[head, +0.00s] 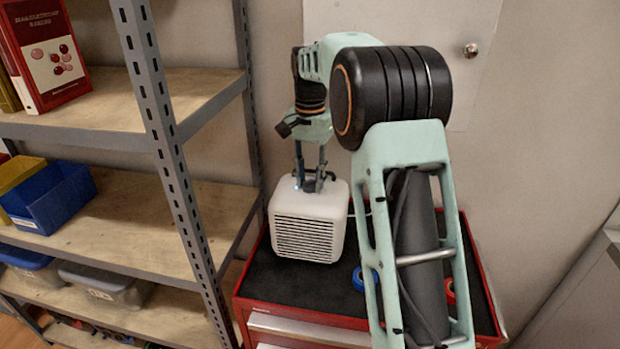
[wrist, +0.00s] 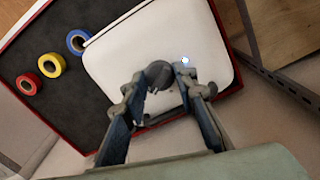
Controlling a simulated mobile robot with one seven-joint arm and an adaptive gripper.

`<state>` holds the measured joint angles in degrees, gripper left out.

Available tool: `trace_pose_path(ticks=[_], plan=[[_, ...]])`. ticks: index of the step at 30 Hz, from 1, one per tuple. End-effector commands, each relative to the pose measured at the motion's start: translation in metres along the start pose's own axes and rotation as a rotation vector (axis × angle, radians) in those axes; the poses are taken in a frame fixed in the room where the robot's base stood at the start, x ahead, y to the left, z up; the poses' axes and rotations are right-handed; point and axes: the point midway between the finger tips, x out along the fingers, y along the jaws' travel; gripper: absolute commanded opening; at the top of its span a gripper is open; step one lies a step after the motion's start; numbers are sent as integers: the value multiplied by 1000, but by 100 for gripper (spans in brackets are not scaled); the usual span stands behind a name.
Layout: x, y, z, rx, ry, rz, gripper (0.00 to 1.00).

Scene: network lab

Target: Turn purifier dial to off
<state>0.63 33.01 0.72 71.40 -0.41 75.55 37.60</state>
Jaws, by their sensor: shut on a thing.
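The purifier (head: 308,222) is a white rounded box with a dark slatted grille, standing on the black top of a red tool cabinet. Its white top (wrist: 130,57) fills the middle of the wrist view. The dial (wrist: 158,74) is a small grey round knob on that top, partly hidden by the fingers. A small bright light (wrist: 185,60) shows beside it. My gripper (head: 313,186) points down onto the purifier's top from above. In the wrist view its fingers (wrist: 164,95) are around the dial and shut on it. The dial's markings cannot be read.
The red cabinet (head: 300,322) also holds blue (wrist: 76,41), yellow (wrist: 51,65) and red (wrist: 28,84) tape rolls. A metal shelf unit (head: 165,150) with books and bins stands close on the left. A wall is right behind the cabinet.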

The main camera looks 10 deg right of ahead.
Motion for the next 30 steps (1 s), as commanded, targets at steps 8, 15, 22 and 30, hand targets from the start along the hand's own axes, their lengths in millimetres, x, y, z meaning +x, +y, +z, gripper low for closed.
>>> trace_pose_path(ticks=[8,15,22,30], plan=[[-1,0,0,-16,0,1,2],[-2,0,0,-119,-2,0,2],[-2,0,0,-307,-2,1,2],[-2,0,0,-564,-2,0,2]])
